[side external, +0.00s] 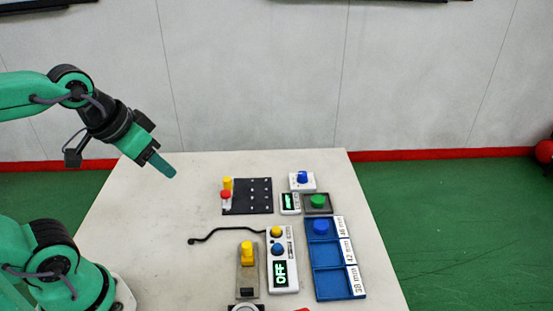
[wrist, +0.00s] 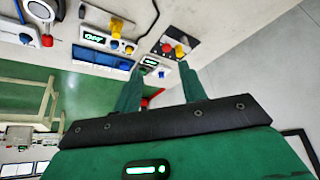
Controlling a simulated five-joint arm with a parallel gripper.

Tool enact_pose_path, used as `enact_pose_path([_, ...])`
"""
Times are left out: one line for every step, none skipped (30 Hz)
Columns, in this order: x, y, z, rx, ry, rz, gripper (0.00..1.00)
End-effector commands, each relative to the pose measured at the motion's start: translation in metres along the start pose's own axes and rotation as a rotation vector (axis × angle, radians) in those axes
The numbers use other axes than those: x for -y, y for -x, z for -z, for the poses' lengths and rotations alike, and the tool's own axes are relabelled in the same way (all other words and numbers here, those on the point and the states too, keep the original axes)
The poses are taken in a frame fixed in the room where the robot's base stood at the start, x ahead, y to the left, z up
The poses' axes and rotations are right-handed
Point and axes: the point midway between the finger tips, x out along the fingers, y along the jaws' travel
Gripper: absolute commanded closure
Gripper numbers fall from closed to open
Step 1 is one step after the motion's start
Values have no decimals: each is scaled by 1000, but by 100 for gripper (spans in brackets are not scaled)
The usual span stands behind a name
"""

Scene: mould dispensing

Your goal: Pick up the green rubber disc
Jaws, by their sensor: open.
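The green rubber disc (side external: 318,201) sits on a small dark square holder (side external: 317,211) on the right half of the table, in the side external view. My gripper (side external: 166,170) is high at the left, above the table's back left part, well apart from the disc. In the wrist view my gripper (wrist: 161,70) shows two green fingers spread apart with nothing between them.
Beside the disc are a blue three-compartment tray (side external: 328,255) holding a blue disc (side external: 320,226), a small display (side external: 289,204) and a blue-knobbed box (side external: 302,181). A black plate (side external: 260,196), a white OFF unit (side external: 284,262) and a yellow-knobbed plate (side external: 247,283) stand left. The table's left is mostly clear.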

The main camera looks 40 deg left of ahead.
Motion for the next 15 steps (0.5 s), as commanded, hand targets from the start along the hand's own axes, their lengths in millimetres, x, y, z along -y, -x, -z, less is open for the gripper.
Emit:
enact_pose_path([0,0,3,4,-1,-1,59])
enact_pose_path([-1,0,5,8,-2,-2,59])
enact_pose_path([-1,0,9,12,-3,-3,59])
enact_pose_path([-2,0,12,16,-3,-3,59])
enact_pose_path([-2,0,15,21,-4,-4,59])
enact_pose_path([-3,0,20,28,-6,-6,59])
enact_pose_path([-4,-1,25,34,-7,-7,59])
enact_pose_path([-4,-1,29,40,-8,-8,59])
enact_pose_path([-6,-2,36,48,-10,-9,59])
enact_pose_path([-6,-3,42,55,-11,-10,59])
enact_pose_path([-7,-4,47,62,-13,-12,59])
enact_pose_path([-9,-5,54,71,-16,-14,59])
enact_pose_path([-10,-6,60,77,-17,-15,59])
enact_pose_path([-11,-8,66,85,-19,-16,59])
enact_pose_path([-13,-10,73,95,-21,-17,59])
